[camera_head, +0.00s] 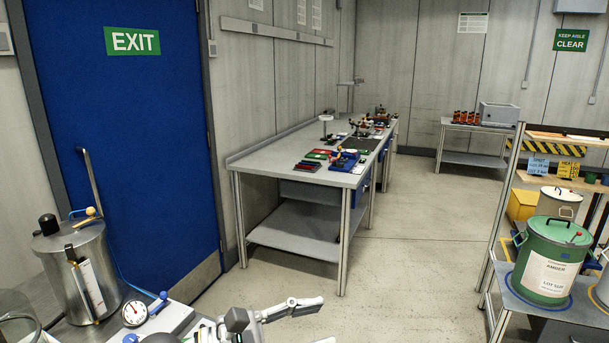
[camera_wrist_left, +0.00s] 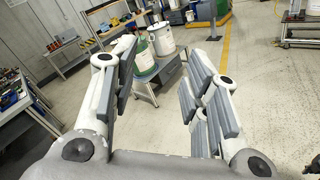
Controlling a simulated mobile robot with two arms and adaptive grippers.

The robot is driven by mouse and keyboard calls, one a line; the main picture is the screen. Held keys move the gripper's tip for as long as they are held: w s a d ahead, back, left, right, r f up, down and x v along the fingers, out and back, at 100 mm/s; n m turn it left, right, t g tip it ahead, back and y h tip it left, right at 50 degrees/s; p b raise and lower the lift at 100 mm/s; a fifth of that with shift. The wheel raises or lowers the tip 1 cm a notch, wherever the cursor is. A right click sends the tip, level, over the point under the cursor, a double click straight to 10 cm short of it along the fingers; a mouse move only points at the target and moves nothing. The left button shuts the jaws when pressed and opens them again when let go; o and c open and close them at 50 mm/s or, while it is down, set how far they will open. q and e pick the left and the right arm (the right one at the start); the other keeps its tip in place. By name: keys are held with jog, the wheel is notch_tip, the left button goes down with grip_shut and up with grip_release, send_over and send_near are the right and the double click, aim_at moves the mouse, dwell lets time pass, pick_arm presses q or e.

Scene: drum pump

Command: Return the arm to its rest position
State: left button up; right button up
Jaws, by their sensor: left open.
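My left gripper (camera_head: 300,310) shows at the bottom middle of the head view, partly cut off by the lower edge. In the left wrist view my left gripper (camera_wrist_left: 163,70) has its two fingers spread wide apart with nothing between them. The fingers point out over the floor, with drums behind them at a distance. My right gripper is in neither view.
A steel vessel (camera_head: 80,275) and a dial gauge (camera_head: 134,313) stand close at the lower left. A green drum (camera_head: 548,262) sits on a rack at the right. A workbench (camera_head: 268,160) stands along the wall. The middle floor (camera_head: 410,240) is clear.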

pick_arm(q)
notch_tip(320, 180, up, 5)
jog(key=a+n+t+h, duration=0.1)
jog(key=n+t+h, duration=0.1)
jog(key=n+t, duration=0.55)
jog(key=w+a+f+n+t+y, duration=0.3)
jog(key=a+n+t+y, duration=0.5)
jog(key=n, duration=1.2)
jog(key=s+a+f+n+g+y, duration=0.1)
jog(key=a+f+n+g+y, duration=0.2)
jog(key=a+f+n+y, duration=0.45)
jog(key=s+a+f+n+g+y, duration=0.2)
jog(key=a+f+n+g+y, duration=0.2)
jog(key=f+n, duration=0.5)
jog(key=s+f+n+g, duration=0.5)
jog(key=s+f, duration=0.2)
jog(key=s, duration=0.4)
jog(key=s+f+n+g, duration=0.6)
jog(key=s+f, duration=0.2)
jog(key=s, duration=0.3)
notch_tip(320, 180, down, 25)
jog(key=s+a+f+g, duration=0.1)
jog(key=s+a+f, duration=0.1)
jog(key=s+f, duration=0.6)
jog(key=s+a+f+m+g, duration=0.1)
jog(key=s+a+f, duration=0.1)
jog(key=s+f, duration=0.7)
jog(key=shift+s, duration=0.35)
